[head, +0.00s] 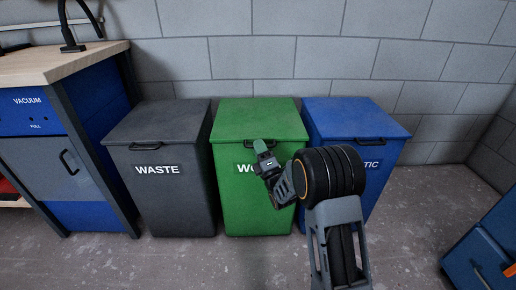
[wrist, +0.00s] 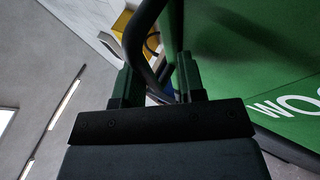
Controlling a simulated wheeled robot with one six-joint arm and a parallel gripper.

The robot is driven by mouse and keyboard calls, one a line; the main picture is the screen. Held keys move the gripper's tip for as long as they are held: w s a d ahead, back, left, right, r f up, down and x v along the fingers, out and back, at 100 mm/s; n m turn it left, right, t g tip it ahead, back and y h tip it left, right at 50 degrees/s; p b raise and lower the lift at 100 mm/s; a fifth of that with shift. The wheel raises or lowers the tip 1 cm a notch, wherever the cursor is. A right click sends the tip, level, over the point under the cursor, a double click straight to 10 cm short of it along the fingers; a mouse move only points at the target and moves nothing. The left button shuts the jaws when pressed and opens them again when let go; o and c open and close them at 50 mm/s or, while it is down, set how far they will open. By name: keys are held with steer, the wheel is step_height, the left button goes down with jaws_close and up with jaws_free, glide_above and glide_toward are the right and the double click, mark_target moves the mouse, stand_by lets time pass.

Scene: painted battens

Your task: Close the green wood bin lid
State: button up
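The green wood bin (head: 238,195) stands between two other bins. Its green lid (head: 255,118) lies flat on top and looks down, level with the lids beside it. In the wrist view, the bin's green front (wrist: 240,60) and part of its white label are at the right. A black curved handle (wrist: 152,45) shows there, passing between my fingers. My gripper (head: 263,156) is at the lid's front edge by the handle, covering part of the label. In the wrist view my gripper (wrist: 160,82) has its fingers apart; contact with the handle cannot be told.
A grey waste bin (head: 160,185) stands on the left and a blue plastic bin (head: 355,115) on the right. A blue workbench (head: 90,150) is at the far left, and a blue cabinet (head: 485,250) at the lower right. A block wall is behind. Floor in front is clear.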

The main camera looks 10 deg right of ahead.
steer(key=shift+r, duration=0.1)
steer(key=shift+s, duration=0.15)
steer(key=p+v, duration=0.1)
steer(key=v, duration=1.2)
steer(key=shift+s+d+f, duration=0.15)
steer(key=shift+d+f, duration=0.05)
steer(key=shift+f, duration=0.05)
step_height(320, 180, up, 24)
steer(key=w+d+m+g+h+p, duration=0.25)
steer(key=m+g+h+p, duration=0.65)
steer(key=p, duration=1.2)
steer(key=s+r+m+g+y+p, duration=0.1)
steer(key=s+r+m+g+p, duration=0.8)
steer(key=s+r+m+p, duration=0.6)
steer(key=s+r+p, duration=0.5)
steer(key=s+r, duration=0.1)
steer(key=r, duration=0.2)
steer(key=shift+s+a+m+g+p, duration=0.15)
steer(key=shift+a+m+g+p, duration=0.15)
steer(key=shift+g, duration=0.1)
